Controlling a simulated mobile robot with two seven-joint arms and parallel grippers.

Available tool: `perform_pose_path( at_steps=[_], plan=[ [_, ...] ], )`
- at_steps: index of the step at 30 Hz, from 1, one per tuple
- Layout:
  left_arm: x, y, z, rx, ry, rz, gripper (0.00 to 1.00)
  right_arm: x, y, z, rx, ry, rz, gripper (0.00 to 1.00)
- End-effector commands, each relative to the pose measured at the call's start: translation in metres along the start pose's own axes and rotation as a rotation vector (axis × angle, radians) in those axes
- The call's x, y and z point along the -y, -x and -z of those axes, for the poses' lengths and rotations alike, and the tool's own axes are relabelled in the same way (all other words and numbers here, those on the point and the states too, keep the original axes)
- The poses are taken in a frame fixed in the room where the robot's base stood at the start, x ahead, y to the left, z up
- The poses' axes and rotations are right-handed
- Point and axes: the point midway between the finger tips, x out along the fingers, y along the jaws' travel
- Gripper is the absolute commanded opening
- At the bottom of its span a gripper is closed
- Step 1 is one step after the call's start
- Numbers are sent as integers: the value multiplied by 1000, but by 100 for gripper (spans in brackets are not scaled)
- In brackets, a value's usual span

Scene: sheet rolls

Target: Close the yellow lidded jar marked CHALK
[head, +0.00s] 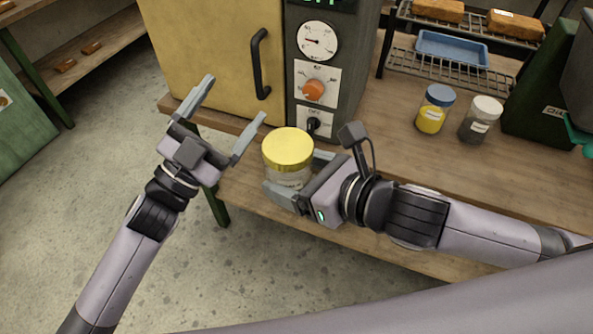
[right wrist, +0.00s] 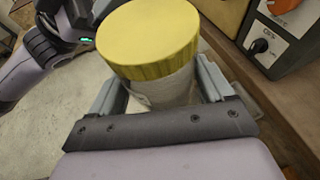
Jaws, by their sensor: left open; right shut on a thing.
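The jar (head: 288,178) has a yellow ribbed lid (head: 288,148) on top and a clear body with pale contents. In the head view it is near the front edge of the bench, upright or nearly so. My right gripper (head: 290,183) is shut on the jar body below the lid. In the right wrist view the lid (right wrist: 150,40) sits over the body (right wrist: 165,92) between the fingers. No CHALK marking is readable. My left gripper (head: 236,112) is open and empty, to the left of the jar, with its fingers pointing up and right.
A yellow oven-like cabinet (head: 215,50) with a black handle and a grey control panel (head: 325,75) stands behind the jar. A blue-lidded jar (head: 435,108) and a white-lidded jar (head: 480,120) stand on the bench (head: 420,155) to the right. A wire rack (head: 480,62) holds a blue tray.

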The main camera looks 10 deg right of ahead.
Motion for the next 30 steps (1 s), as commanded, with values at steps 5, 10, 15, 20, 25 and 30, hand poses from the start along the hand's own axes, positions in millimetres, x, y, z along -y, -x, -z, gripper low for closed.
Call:
perform_pose_path(
  at_steps=[5, 10, 15, 20, 25, 30],
  plan=[
    [-6, -38, 46, -209, -119, -166, 86, 0, 0, -1, 4, 1, 0, 0],
    [-19, -59, 83, -375, -232, -350, 86, 0, 0, -1, 4, 1, 0, 0],
    [-33, -68, 109, -505, -351, -554, 86, 0, 0, -1, 4, 1, -1, 0],
    [-43, -70, 123, -585, -471, -761, 86, 0, 0, -1, 4, 1, -1, 0],
    [-45, -67, 127, -620, -603, -993, 86, 0, 0, -1, 4, 1, -1, 0],
    [-35, -62, 123, -598, -737, -1227, 86, 0, 0, -1, 4, 1, -1, 0]
  ],
)
